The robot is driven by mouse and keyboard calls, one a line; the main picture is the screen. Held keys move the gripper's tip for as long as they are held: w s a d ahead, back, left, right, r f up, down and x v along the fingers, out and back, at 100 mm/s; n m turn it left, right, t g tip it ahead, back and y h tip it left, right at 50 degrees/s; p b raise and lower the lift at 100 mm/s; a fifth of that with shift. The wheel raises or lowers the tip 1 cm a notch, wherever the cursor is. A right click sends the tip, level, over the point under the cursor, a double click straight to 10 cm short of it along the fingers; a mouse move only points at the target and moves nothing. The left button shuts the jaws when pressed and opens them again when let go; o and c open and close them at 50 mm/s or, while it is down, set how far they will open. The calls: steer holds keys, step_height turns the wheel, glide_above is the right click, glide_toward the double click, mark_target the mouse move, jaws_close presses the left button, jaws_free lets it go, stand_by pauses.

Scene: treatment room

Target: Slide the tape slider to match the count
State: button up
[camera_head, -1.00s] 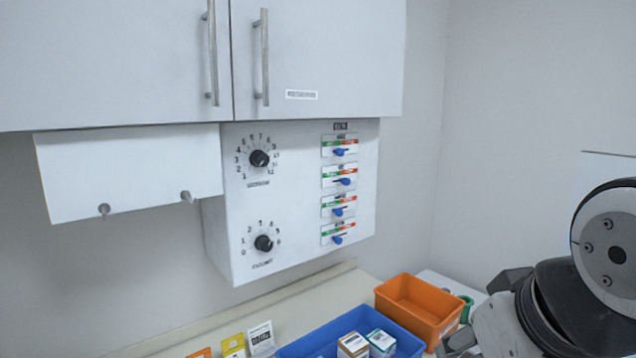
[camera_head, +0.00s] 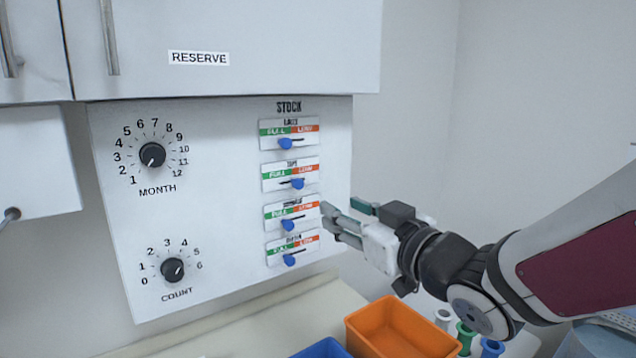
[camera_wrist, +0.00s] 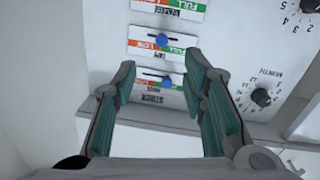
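The tape slider is the second plate from the top in the STOCK column, with a green FULL left half and a red LOW right half. Its blue knob (camera_head: 298,183) sits right of the plate's middle, toward LOW. In the upside-down wrist view the tape knob (camera_wrist: 161,39) is beyond the fingertips. The COUNT dial (camera_head: 172,270) is at the panel's lower left, its scale running 0 to 6; its pointer is hard to read. My gripper (camera_head: 340,222) is right of the lower plates, apart from the tape knob. In the wrist view its fingers (camera_wrist: 160,82) are apart and empty.
Other blue slider knobs sit above (camera_head: 286,144) and below (camera_head: 288,225) the tape one. A MONTH dial (camera_head: 152,155) is at the upper left. A RESERVE cabinet (camera_head: 230,70) overhangs the panel. An orange bin (camera_head: 400,330) and a blue bin (camera_head: 322,349) stand below.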

mark_target(300, 186)
steer(key=shift+y, duration=0.4)
steer(key=p+x, duration=0.1)
steer(key=x, duration=1.3)
steer(key=shift+a, duration=0.1)
jaws_close()
